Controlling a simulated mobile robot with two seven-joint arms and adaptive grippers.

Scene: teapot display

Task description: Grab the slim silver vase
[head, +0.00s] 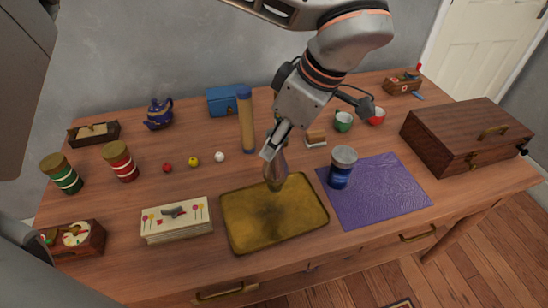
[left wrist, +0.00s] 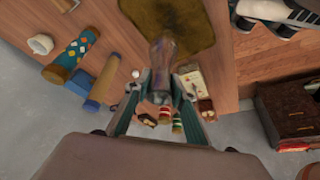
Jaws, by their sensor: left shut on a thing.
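The slim silver vase (head: 276,172) is upright over the gold-brown tray (head: 235,232) in the head view. I cannot tell whether its base touches the tray. My left gripper (head: 275,145) comes down from above and is shut on the upper part of the vase, hiding its top. In the left wrist view the vase (left wrist: 161,62) shows between the two fingers of my left gripper (left wrist: 159,96), with the tray (left wrist: 200,25) beyond it. My right gripper is not in view.
A tall blue-capped cylinder (head: 246,120) stands left of the vase. A blue can (head: 341,168) stands on the purple mat (head: 385,195) to the right. A floral box (head: 176,220) lies left of the tray. A wooden case (head: 465,135) sits at far right.

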